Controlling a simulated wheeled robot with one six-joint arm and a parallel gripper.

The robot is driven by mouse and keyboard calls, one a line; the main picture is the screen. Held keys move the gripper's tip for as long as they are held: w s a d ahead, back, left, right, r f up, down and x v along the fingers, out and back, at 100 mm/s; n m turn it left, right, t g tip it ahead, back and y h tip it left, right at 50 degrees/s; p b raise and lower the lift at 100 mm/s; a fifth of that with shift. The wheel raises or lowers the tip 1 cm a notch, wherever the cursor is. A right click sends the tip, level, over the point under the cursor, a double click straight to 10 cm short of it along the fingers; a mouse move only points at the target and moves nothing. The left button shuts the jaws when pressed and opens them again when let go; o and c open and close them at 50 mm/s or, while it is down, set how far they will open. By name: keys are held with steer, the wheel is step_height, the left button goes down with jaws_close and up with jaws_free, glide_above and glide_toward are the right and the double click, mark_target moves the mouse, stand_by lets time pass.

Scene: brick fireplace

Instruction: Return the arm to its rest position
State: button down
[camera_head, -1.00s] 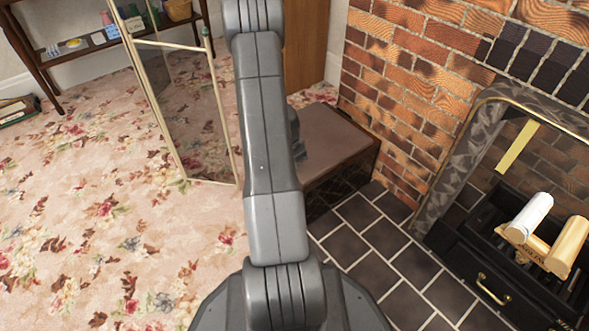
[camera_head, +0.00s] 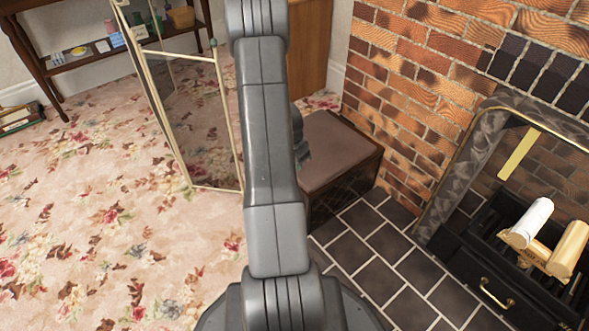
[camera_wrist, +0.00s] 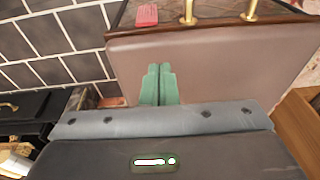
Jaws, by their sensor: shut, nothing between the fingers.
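My arm reaches up the middle of the head view, and its end is out of that frame at the top. In the wrist view my gripper (camera_wrist: 159,82) has its two green fingers together, with nothing between them. The fingers show in front of the brown padded top of a low box (camera_wrist: 215,65). I cannot tell how far apart they are. The same box stands beside the brick wall in the head view (camera_head: 335,150).
The fireplace (camera_head: 460,180) holds pale logs (camera_head: 568,250) at the right. A dark tiled hearth (camera_head: 375,255) lies in front. A glass folding screen (camera_head: 200,125) stands left of my arm. A table (camera_head: 70,70) is at the upper left. Flowered carpet (camera_head: 90,200) is open at the left.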

steer(key=s+a+r, duration=0.2)
steer(key=s+a, duration=0.3)
steer(key=a, duration=0.2)
steer(key=shift+r+p, duration=0.15)
steer(key=shift+p, duration=0.3)
steer(key=w+d, duration=0.1)
steer(key=d, duration=0.1)
steer(key=w+d+f, duration=0.1)
steer(key=w+d, duration=0.1)
steer(key=d, duration=0.1)
steer(key=w+d+f+b, duration=0.1)
steer(key=w+d, duration=0.1)
steer(key=shift+d+f, duration=0.2)
steer(key=shift+w+d+f+b, duration=0.15)
steer(key=shift+f+b, duration=0.3)
steer(key=shift+f, duration=0.55)
steer(key=shift+s+d+f+b, duration=0.1)
steer(key=shift+f+b, duration=0.3)
steer(key=shift+f, duration=0.55)
